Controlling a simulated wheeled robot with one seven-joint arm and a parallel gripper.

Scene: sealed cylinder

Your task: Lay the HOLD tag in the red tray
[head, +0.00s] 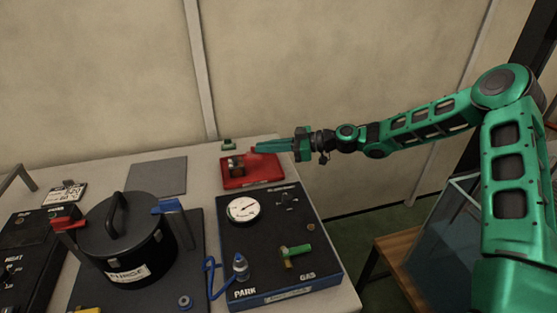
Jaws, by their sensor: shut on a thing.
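The red tray (266,180) lies on the far right part of the bench, behind the black gauge panel. My gripper (262,146) reaches in from the right over the tray's back part, with its fingers pointing left. It is shut on a small red piece (258,151) at the fingertips, which I take to be the HOLD tag; no lettering on it is legible. The red piece blends with the tray behind it, so I cannot tell whether it touches the tray. A small brown and pale object (236,166) stands in the tray's left part.
A black lidded pot (120,240) with red and blue clamps stands at left. The black panel (270,235) carries a gauge, a blue fitting and a green-handled valve. A grey plate (157,176) lies bare at the back. A small green object (228,145) sits behind the tray.

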